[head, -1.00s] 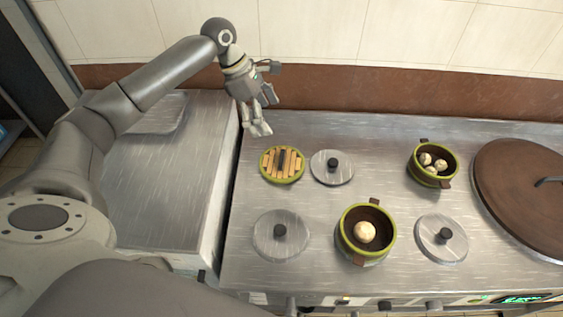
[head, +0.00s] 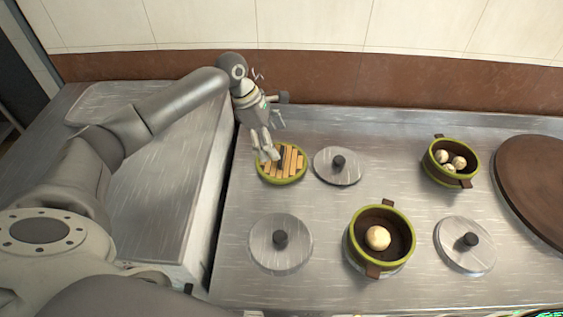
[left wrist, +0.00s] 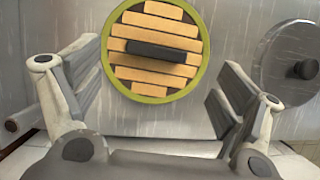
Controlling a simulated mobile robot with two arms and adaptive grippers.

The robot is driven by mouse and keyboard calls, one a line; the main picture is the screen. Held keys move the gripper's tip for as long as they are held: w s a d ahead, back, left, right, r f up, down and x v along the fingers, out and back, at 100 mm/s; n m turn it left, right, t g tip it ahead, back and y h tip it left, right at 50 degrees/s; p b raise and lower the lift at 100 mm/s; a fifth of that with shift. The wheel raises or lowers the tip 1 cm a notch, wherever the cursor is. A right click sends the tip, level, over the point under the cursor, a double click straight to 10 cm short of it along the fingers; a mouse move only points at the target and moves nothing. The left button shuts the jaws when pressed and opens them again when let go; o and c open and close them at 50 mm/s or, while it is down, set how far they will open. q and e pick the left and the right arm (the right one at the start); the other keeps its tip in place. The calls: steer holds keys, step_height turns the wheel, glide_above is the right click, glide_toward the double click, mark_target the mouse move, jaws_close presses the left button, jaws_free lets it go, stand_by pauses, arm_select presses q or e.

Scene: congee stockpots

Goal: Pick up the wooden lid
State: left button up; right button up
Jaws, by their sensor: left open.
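The wooden lid (head: 291,164) is round, with light slats, a green rim and a dark bar handle. It lies on the left part of the steel counter. In the left wrist view the lid (left wrist: 129,69) is at top centre, with the handle running across it. My left gripper (head: 267,154) is open and empty, just over the lid's upper left part in the head view. Its two fingers (left wrist: 158,95) stand apart on either side of the lid in the left wrist view. Whether they touch the lid I cannot tell. My right gripper is not in view.
Grey lids with black knobs lie near it: one (head: 338,165) close to the right, one (head: 280,243) below, one (head: 465,245) farther right. Two green-rimmed pots (head: 381,239) (head: 450,161) hold pale balls. A large brown lid (head: 535,185) is at the right edge.

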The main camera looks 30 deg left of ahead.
mark_target(281, 154)
arm_select(q)
steer(key=x, duration=0.5)
steer(key=shift+w+a+f, duration=0.1)
steer(key=shift+w+f, duration=0.05)
steer(key=shift+f, duration=0.1)
steer(key=c, duration=1.1)
steer(key=shift+r, duration=0.1)
